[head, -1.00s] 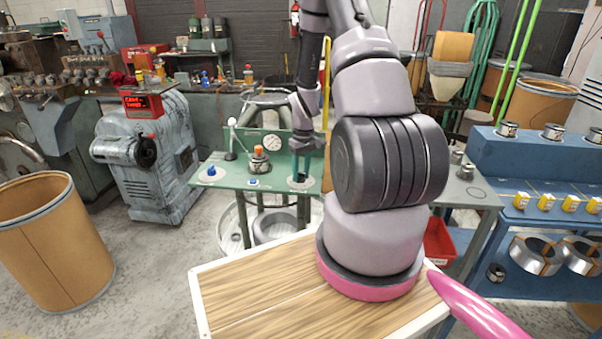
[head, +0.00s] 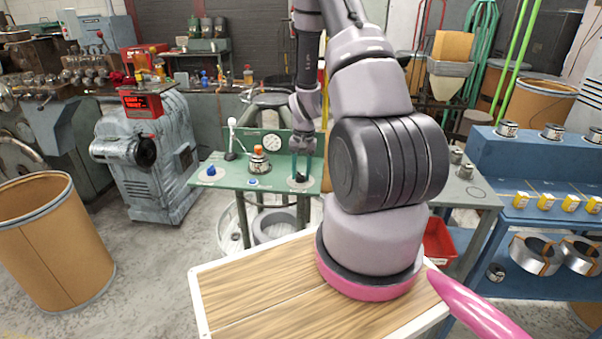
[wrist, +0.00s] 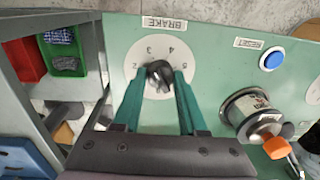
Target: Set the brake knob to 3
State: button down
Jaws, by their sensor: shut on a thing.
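The brake knob (wrist: 159,73) is a small black knob on a round white dial (wrist: 138,78), under the BRAKE label (wrist: 166,24) in the wrist view. The numerals 2, 3, 4 and 5 show around the dial's far side; the near part is hidden by my gripper. My gripper (wrist: 160,80) has its teal fingers on either side of the knob, shut on it. Which numeral the knob points to cannot be told. In the head view the knob (head: 300,178) is a dark spot under my gripper (head: 301,173), at the right end of the green panel (head: 236,174).
A blue RESET button (wrist: 272,60) and a metal fitting with an orange-tipped lever (wrist: 252,112) stand right of the knob. A white-knobbed lever (head: 231,140) and a gauge (head: 271,142) are on the green station. A red bin (wrist: 25,60) lies to the left.

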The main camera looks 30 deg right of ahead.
jog(key=shift+m, duration=0.4)
jog(key=shift+c, duration=2.3)
grip_release()
notch_tip(320, 180, up, 11)
jog(key=shift+s+d, duration=0.2)
jog(key=shift+d, duration=0.05)
jog(key=shift+f, duration=0.1)
